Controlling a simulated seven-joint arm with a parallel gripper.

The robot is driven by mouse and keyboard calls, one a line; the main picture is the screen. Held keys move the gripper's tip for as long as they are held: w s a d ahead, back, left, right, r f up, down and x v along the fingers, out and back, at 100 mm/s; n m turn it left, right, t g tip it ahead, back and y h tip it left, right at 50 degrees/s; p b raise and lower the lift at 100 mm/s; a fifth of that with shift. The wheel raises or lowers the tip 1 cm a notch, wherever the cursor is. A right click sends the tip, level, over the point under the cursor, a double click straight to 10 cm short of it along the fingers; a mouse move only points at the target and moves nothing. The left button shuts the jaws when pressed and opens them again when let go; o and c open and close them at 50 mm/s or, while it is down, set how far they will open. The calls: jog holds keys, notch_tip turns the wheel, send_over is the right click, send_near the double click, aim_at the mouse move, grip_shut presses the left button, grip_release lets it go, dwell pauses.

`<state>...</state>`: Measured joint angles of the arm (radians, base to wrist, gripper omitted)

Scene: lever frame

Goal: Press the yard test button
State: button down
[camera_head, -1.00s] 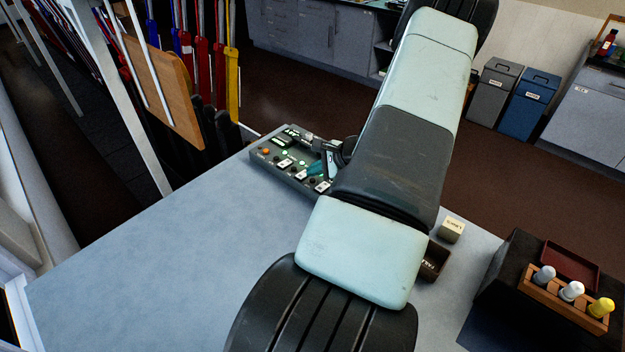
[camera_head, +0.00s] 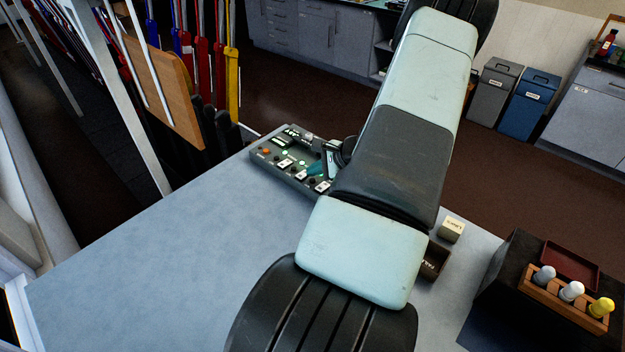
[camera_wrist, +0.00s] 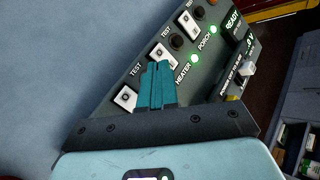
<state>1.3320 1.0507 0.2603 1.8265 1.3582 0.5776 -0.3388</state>
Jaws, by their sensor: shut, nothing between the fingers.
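The dark control panel (camera_head: 272,165) lies at the far edge of the table. It carries white rocker switches, small black buttons marked TEST, and lamps. In the wrist view the panel (camera_wrist: 222,68) shows the labels HEATER, PORCH and READY; I cannot read a YARD label. One black button (camera_wrist: 177,42) shows just right of my fingertips, and a white switch (camera_wrist: 126,98) to their left. My gripper (camera_wrist: 155,66), with teal fingers, is shut and empty over the panel. Its tips overlap a middle white switch (camera_wrist: 165,55); contact is unclear. The fingers hide part of the panel.
My arm covers the table's middle. An open dark box (camera_head: 435,262) and a cream block (camera_head: 452,229) sit right of it. A wooden rack (camera_head: 565,300) with several knobbed pieces stands at the right. The table's left part (camera_head: 150,270) is clear.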

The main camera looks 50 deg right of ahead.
jog(key=shift+f, duration=0.1)
dwell(0.4)
jog(key=shift+f, duration=0.35)
jog(key=shift+f, duration=0.4)
dwell(0.5)
jog(key=shift+r, duration=0.85)
jog(key=shift+r, duration=0.1)
jog(key=shift+r, duration=2.4)
